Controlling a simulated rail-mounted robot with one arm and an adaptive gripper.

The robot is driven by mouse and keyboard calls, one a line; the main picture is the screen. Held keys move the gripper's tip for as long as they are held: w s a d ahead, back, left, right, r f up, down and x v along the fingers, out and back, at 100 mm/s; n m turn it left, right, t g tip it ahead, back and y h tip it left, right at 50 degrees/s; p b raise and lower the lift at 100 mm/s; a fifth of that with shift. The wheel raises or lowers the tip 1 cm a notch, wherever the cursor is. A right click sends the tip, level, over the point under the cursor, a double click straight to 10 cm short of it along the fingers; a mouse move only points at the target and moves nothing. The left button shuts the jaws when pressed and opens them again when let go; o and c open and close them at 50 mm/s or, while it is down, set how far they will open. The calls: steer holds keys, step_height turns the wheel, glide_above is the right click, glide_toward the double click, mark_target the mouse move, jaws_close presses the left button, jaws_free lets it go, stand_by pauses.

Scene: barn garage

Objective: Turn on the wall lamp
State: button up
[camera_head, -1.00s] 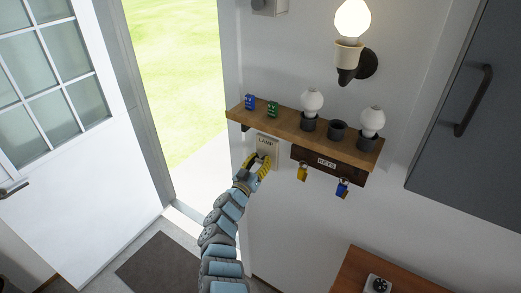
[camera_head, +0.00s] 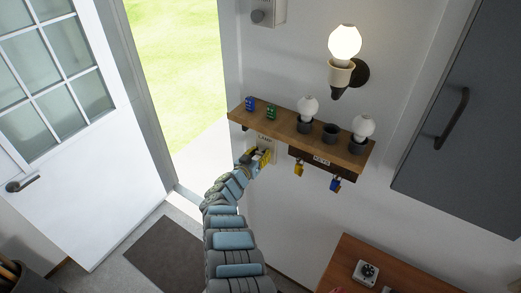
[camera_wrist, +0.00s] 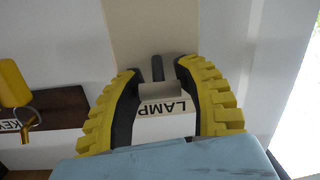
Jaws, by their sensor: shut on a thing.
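The wall lamp (camera_head: 340,72) has a cream socket on a dark wall mount, and its bulb (camera_head: 345,42) glows bright. The switch plate marked LAMP (camera_head: 265,141) is on the white wall just under the shelf. In the wrist view, the LAMP label (camera_wrist: 168,109) is upside down and a small dark switch lever (camera_wrist: 157,68) stands out between the fingertips. My gripper (camera_head: 258,157), with yellow ridged fingers, is at this plate. In the wrist view my gripper (camera_wrist: 158,78) is closed around the lever, its fingers on either side.
A wooden shelf (camera_head: 290,126) holds white bulbs in dark cups and small blue and green items. A grey cabinet (camera_head: 435,140) is at right, a wooden surface (camera_head: 350,252) below, an open door (camera_head: 100,160) at left.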

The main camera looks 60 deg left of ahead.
steer(key=shift+w+d+r, duration=0.1)
steer(key=shift+w+r, duration=0.05)
steer(key=shift+w, duration=0.05)
steer(key=o, duration=1.3)
steer(key=shift+d, duration=0.2)
steer(key=shift+o, duration=0.2)
steer(key=shift+s+a, duration=0.1)
steer(key=shift+s, duration=0.15)
steer(key=v, duration=0.7)
steer(key=shift+s, duration=0.1)
